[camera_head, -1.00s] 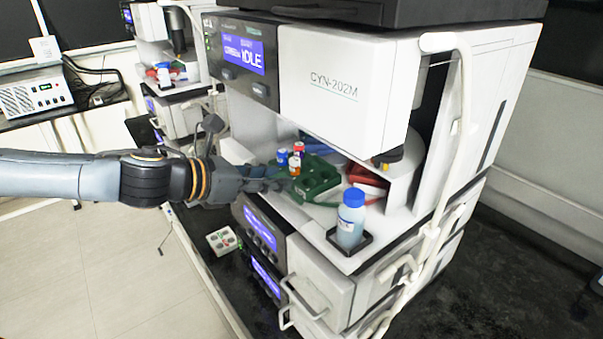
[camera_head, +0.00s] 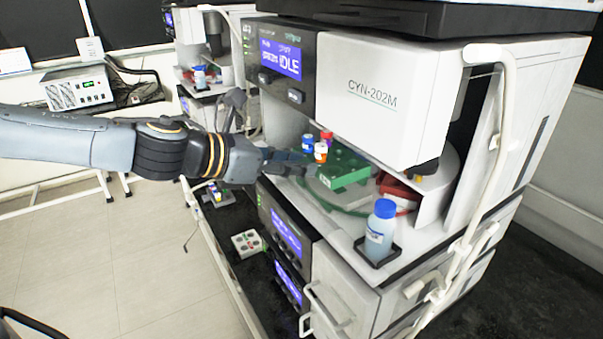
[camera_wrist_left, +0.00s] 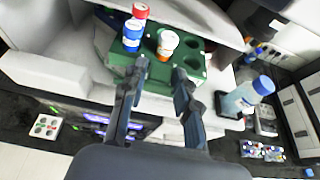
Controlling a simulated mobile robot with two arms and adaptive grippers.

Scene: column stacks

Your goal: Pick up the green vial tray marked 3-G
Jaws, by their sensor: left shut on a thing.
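The green vial tray (camera_head: 345,170) is held in the open bay of the CYN-202M unit, a little above the round platform. My left gripper (camera_head: 306,170) is shut on the tray's near edge. In the left wrist view its fingers (camera_wrist_left: 160,72) meet the tray (camera_wrist_left: 195,72), whose right-hand holes are empty. The tray's marking is too small to read. My right gripper is not in view.
A red tray (camera_head: 397,190) sits just right of the green one, under the unit's overhang (camera_head: 385,100). A blue-capped bottle (camera_head: 380,230) stands in a black holder at the front right. A small white box (camera_head: 247,243) lies on the dark bench below.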

